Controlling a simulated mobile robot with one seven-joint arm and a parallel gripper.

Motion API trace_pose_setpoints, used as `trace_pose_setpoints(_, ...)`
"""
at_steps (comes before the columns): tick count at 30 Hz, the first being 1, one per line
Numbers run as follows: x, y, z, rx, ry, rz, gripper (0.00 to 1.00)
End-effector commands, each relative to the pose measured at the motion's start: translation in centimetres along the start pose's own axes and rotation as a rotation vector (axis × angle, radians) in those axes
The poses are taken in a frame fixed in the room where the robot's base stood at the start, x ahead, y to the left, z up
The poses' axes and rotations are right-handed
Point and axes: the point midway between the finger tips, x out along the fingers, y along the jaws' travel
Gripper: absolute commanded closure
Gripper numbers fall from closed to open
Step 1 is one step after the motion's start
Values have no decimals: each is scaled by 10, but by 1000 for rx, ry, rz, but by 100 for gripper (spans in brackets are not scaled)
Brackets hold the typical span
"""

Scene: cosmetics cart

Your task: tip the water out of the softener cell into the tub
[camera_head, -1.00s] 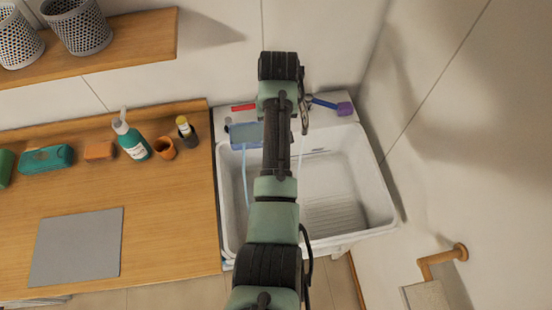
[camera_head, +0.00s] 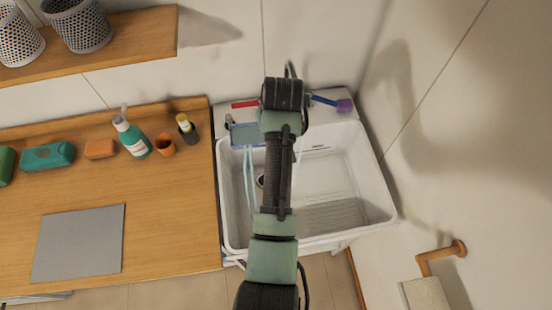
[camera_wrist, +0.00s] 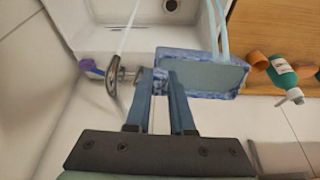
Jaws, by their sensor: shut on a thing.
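The softener cell is a blue, see-through box. It shows in the head view (camera_head: 246,134) over the back left of the white tub (camera_head: 372,170), left of my arm. In the wrist view the cell (camera_wrist: 205,74) is at the tips of my gripper (camera_wrist: 163,78), which is shut on its near end. The cell looks tilted. Pale blue streams of water (camera_head: 249,180) fall from it into the tub; they also show in the wrist view (camera_wrist: 217,25). The water level inside cannot be told. My arm hides the gripper in the head view.
A metal tap (camera_wrist: 115,75) stands left of my gripper, close by, with a thin stream running. Left is a wooden counter (camera_head: 170,230) with bottles (camera_head: 131,138).

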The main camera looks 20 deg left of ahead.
Motion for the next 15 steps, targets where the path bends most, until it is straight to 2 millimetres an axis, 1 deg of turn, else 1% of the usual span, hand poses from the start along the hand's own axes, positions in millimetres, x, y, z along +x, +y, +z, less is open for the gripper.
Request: trace_pose_setpoints(15, -5, 0, 7, 2, 85, 0, 100)
